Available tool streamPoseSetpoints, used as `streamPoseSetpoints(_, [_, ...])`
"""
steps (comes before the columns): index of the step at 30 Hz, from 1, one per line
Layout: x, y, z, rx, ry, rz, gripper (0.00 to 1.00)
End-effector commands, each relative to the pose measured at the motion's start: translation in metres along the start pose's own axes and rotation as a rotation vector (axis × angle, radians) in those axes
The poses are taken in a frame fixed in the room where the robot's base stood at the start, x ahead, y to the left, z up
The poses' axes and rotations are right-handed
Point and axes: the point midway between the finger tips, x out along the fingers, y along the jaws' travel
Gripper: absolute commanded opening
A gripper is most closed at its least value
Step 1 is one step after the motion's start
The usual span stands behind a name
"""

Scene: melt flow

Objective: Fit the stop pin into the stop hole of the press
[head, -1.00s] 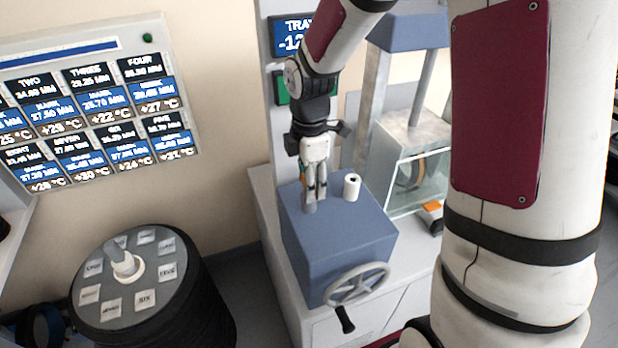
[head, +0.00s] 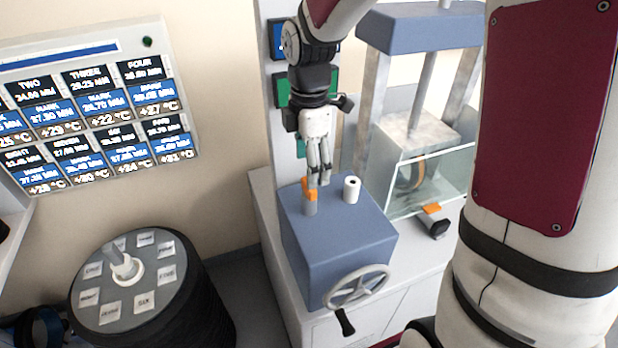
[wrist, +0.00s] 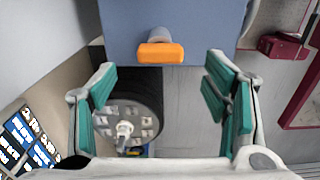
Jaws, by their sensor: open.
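The stop pin appears to be the piece with an orange crosswise head (head: 309,189) and a grey round shank (head: 310,208), upright at the left of the blue block's (head: 345,235) top. Its orange head (wrist: 160,54) also shows in the wrist view, ahead of my fingers and centred between them. My gripper (head: 320,182) points down just above and beside the head, with nothing held. Its green-padded fingers (wrist: 168,95) are spread wide in the wrist view. The shank's lower end and any hole under it are hidden. I cannot tell whether it is seated.
A white cylinder with a dark top opening (head: 351,190) stands right of the pin. A handwheel (head: 357,287) is on the block's front. Columns and a glass-walled box (head: 425,180) stand behind right. A round labelled carousel (head: 126,278) is at lower left.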

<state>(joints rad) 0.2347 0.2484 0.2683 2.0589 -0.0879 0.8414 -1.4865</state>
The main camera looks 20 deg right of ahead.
Motion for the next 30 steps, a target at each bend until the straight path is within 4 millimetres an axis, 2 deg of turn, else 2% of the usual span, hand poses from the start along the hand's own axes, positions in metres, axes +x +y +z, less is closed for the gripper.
streamPoseSetpoints(1, [-0.011,0.001,0.000,0.001,0.000,0.005,0.69])
streamPoseSetpoints(4, [-0.029,0.001,0.000,0.001,0.000,0.004,0.69])
streamPoseSetpoints(10, [-0.052,0.001,0.000,0.000,0.000,0.001,0.69])
streamPoseSetpoints(21, [-0.057,0.000,0.000,0.000,0.000,0.000,0.69])
streamPoseSetpoints(22, [-0.057,0.000,0.000,0.000,0.000,0.000,0.72])
streamPoseSetpoints(25, [-0.057,0.000,0.000,0.000,0.000,-0.001,0.92])
streamPoseSetpoints(30, [-0.057,0.000,0.000,0.000,0.000,-0.001,0.92])
